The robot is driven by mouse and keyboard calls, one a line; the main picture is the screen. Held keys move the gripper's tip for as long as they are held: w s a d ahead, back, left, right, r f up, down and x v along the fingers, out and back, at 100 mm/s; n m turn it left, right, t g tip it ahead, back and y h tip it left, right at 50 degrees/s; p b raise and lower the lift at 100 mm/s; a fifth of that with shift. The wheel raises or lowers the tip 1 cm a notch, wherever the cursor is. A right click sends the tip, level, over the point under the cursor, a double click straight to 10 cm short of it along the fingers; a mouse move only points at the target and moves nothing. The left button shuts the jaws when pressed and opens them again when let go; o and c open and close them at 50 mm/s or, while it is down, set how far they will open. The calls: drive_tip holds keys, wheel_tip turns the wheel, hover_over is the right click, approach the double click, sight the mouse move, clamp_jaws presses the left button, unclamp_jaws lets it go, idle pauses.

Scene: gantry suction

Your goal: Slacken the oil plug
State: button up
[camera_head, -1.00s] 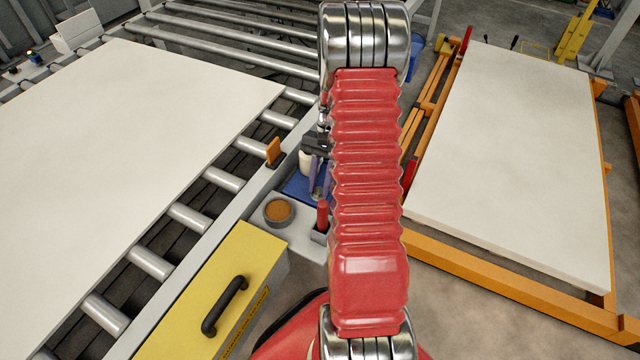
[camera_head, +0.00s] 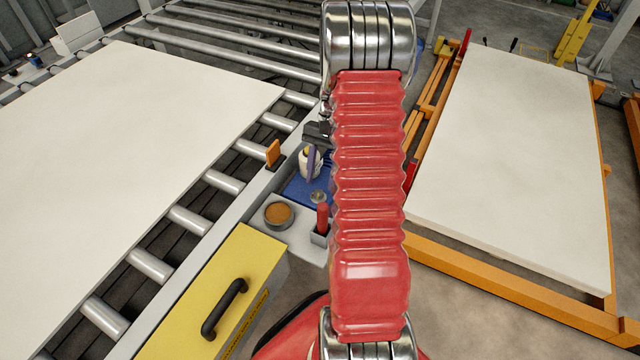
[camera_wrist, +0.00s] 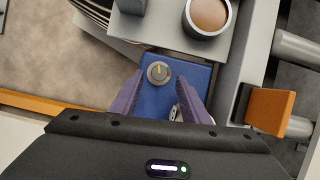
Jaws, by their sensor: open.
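A round grey knob with a yellow mark, which looks like the oil plug (camera_wrist: 158,72), sits on a blue surface (camera_wrist: 158,98) in the wrist view. It also shows in the head view (camera_head: 318,196), just left of my red arm. My gripper (camera_wrist: 159,82) is open and empty, its two purple fingers reaching toward the knob from either side. The fingers appear apart from it; their exact height above it is hard to tell. In the head view my gripper (camera_head: 312,161) is mostly hidden behind the arm, with one purple finger showing beyond the knob.
A white container (camera_head: 304,165) stands beside the purple finger. A cup with brown contents (camera_head: 278,212) and a red-handled item (camera_head: 322,217) are on the near grey ledge. An orange block (camera_head: 273,153) stands by the rollers. A yellow box (camera_head: 215,295) with a black handle is nearer.

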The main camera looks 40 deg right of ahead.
drive_tip(key=v, duration=1)
drive_tip(key=shift+w+d, duration=0.15)
drive_tip(key=s+a+r+n+t+h, duration=0.1)
drive_tip(key=s+a+r+n, duration=0.3)
drive_tip(key=a, duration=0.6)
drive_tip(key=s+a+r+n+t+h, duration=0.1)
drive_tip(key=s+a+r+n+t, duration=0.3)
drive_tip(key=a+r, duration=0.3)
drive_tip(key=s+a+r+n+t+h, duration=0.2)
drive_tip(key=s+a+r+n, duration=0.3)
drive_tip(key=a, duration=1)
drive_tip(key=shift+s+a+r, duration=0.2)
drive_tip(key=shift+s+r, duration=0.1)
drive_tip(key=shift+r, duration=0.1)
drive_tip(key=shift+d, duration=0.1)
